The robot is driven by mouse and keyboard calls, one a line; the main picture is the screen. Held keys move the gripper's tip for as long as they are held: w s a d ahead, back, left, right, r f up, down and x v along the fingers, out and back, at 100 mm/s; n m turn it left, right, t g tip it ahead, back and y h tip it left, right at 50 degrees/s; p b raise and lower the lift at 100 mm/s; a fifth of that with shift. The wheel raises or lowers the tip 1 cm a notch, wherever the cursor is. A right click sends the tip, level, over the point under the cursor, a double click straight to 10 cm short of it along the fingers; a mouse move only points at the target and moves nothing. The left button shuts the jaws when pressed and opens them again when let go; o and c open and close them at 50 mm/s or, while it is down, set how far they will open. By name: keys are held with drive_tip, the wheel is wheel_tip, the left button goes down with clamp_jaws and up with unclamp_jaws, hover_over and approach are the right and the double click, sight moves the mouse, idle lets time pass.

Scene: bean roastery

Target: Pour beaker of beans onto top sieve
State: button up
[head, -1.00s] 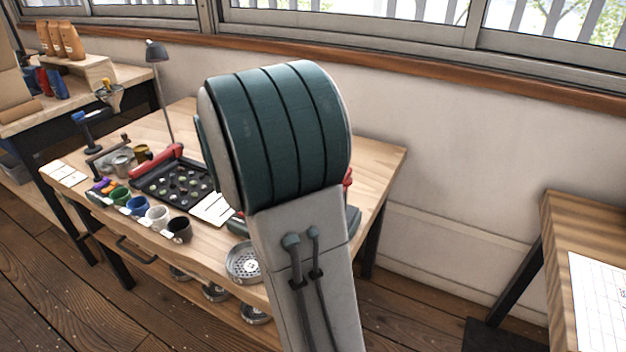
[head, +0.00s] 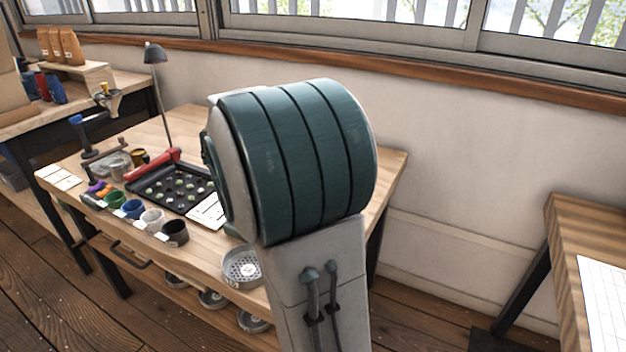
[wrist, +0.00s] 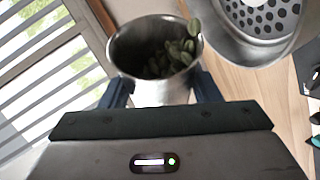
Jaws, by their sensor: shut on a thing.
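My gripper (wrist: 161,92) is shut on a metal beaker (wrist: 150,88), with one blue finger on each side of it. Greenish beans (wrist: 172,58) are inside the beaker, heaped toward the right of its mouth in the wrist view. In the head view a round metal sieve (head: 240,266) sits at the front edge of the wooden table. My arm hides the gripper and beaker there.
More round sieves (head: 212,299) are on a shelf below the table (head: 385,172). Coloured cups (head: 153,219), a black tray of beans (head: 172,187), a lamp (head: 154,54) and cards stand to the left. Another table (head: 572,240) is at the right.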

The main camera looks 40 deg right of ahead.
drive_tip(key=shift+s+r+m+b, duration=0.15)
drive_tip(key=shift+r+m+b, duration=0.15)
drive_tip(key=shift+b, duration=1.3)
drive_tip(key=shift+s+a+r+m+t+h+b, duration=0.15)
drive_tip(key=shift+s+m+t+h+b, duration=0.2)
drive_tip(key=shift+b, duration=1.5)
drive_tip(key=shift+s+a+f+m+t+h+b, duration=0.1)
drive_tip(key=shift+m+t+h+b, duration=0.25)
drive_tip(key=shift+b, duration=1.45)
drive_tip(key=shift+r+b, duration=0.2)
drive_tip(key=shift+b, duration=0.1)
drive_tip(key=shift+r+p, duration=0.45)
drive_tip(key=shift+p, duration=0.75)
drive_tip(key=p, duration=0.3)
drive_tip(key=shift+w+d+f+n+g+y, duration=0.1)
drive_tip(key=shift+w+d+n+g+y, duration=0.05)
drive_tip(key=shift+w+n+g+y, duration=0.2)
drive_tip(key=p, duration=0.3)
drive_tip(key=n+y+p, duration=0.1)
drive_tip(key=p, duration=0.3)
drive_tip(key=shift+w+d+f+g, duration=0.15)
drive_tip(key=shift+w+f+g, duration=0.15)
drive_tip(key=shift+f+g, duration=0.1)
drive_tip(key=shift+w+f+n, duration=0.1)
drive_tip(key=shift+f+n, duration=0.15)
drive_tip(key=shift+f, duration=0.35)
drive_tip(key=shift+p, duration=0.35)
drive_tip(key=shift+w+r+p, duration=0.1)
drive_tip(key=shift+p, duration=0.65)
